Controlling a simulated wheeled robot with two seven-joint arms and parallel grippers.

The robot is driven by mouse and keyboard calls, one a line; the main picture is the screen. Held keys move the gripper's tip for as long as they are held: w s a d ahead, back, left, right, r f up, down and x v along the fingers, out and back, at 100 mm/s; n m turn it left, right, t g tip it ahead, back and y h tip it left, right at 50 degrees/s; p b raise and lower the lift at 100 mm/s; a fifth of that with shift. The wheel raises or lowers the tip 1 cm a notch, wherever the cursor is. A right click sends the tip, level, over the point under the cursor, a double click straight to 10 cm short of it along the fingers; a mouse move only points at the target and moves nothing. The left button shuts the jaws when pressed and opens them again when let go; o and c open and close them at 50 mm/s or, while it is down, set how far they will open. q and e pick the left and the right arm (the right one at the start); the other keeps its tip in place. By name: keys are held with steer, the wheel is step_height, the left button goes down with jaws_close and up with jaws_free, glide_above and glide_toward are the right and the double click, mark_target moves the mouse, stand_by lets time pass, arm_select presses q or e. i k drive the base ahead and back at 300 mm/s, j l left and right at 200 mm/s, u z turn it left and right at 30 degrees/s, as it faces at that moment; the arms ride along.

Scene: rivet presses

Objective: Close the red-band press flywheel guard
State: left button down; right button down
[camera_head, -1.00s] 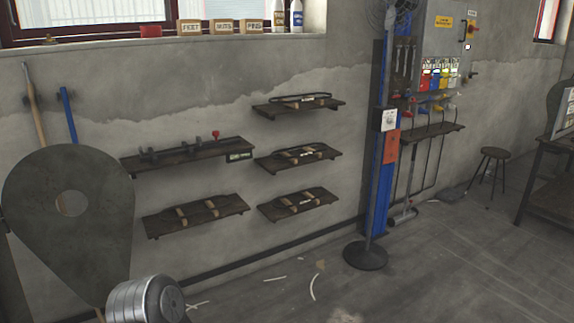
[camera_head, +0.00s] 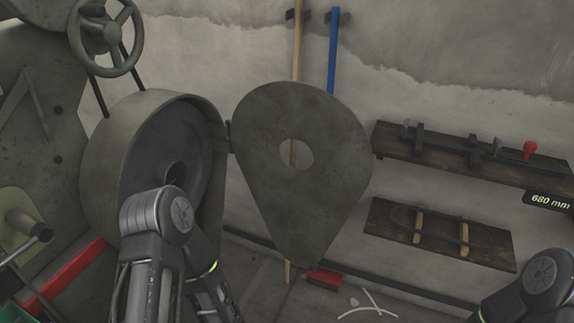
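The flywheel guard (camera_head: 335,185) is a dark grey teardrop-shaped plate with a round hole. It stands swung open to the right of its round housing (camera_head: 105,165), joined along the housing's right edge. The flywheel (camera_head: 200,150) shows dark inside the uncovered housing. A red band (camera_head: 75,278) runs along the lower part of the press at left. My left arm stands in front of the housing's lower part, hiding some of it. My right arm is at the lower right corner. Neither gripper's fingers are visible.
A handwheel (camera_head: 106,38) is above the housing. A wooden pole (camera_head: 297,60) and a blue pole (camera_head: 333,60) stand against the wall behind the guard. Wall shelves (camera_head: 480,158) with tools are at right. White scraps (camera_head: 368,303) lie on the floor.

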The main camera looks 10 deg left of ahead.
mark_target(303, 210)
steer(key=i+j+u, duration=0.15)
steer(key=i, duration=0.7)
